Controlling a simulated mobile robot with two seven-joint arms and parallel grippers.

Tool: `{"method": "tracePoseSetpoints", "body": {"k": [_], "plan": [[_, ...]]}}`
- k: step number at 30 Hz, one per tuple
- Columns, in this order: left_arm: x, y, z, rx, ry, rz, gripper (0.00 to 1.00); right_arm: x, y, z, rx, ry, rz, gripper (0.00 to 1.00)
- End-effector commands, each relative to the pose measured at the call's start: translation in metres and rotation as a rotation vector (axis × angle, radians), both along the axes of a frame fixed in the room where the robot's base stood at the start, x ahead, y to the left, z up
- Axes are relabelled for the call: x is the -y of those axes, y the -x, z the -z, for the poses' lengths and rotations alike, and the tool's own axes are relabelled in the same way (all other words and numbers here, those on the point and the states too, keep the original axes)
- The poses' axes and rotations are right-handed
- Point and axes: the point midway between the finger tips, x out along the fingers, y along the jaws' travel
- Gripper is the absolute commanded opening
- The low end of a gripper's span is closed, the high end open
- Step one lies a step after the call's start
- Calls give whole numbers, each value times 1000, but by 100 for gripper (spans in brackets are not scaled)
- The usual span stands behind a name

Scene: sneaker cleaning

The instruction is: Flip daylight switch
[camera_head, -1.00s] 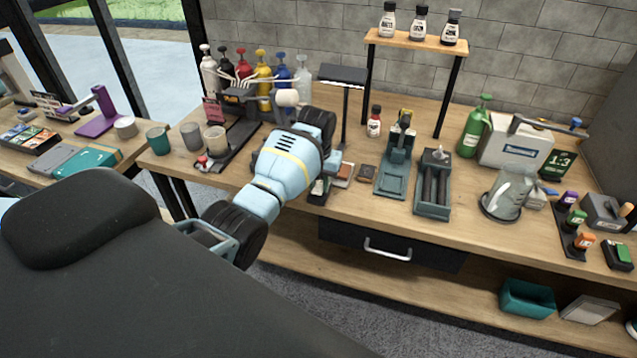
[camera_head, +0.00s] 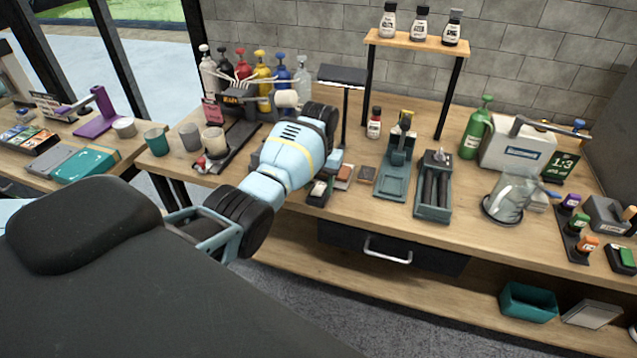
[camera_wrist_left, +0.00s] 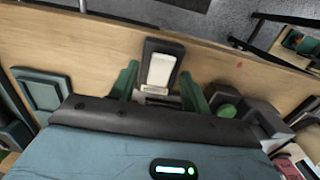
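The switch, a dark block with a white rocker (camera_wrist_left: 159,72), stands on the wooden bench in the left wrist view. In the head view the small switch (camera_head: 318,191) sits near the bench's front edge, just below my left wrist. My left gripper (camera_wrist_left: 160,88) has its two green fingers spread apart, one on each side of the switch. They look open, and I cannot tell if either touches it. In the head view the fingers are mostly hidden behind my pale blue wrist. My right gripper is not in view.
A brown block (camera_head: 343,172) and a teal stand (camera_head: 394,176) are right of the switch. A black lamp (camera_head: 343,76) stands behind. Cups (camera_head: 190,137) and pump bottles (camera_head: 263,72) are left and behind. A drawer handle (camera_head: 387,252) juts out below the bench front.

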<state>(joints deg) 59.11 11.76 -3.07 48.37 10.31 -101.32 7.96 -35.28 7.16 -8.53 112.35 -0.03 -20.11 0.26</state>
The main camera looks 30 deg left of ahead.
Motion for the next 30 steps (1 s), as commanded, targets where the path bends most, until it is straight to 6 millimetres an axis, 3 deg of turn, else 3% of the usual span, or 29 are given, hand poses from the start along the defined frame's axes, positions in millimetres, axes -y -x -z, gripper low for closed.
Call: {"method": "tracePoseSetpoints", "body": {"k": [7,19,30], "plan": [[0,-1,-11,5,0,0,47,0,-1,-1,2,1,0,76],[-1,-3,-68,3,-1,0,47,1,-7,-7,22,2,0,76],[-1,-3,-78,0,0,0,47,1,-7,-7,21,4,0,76]]}}
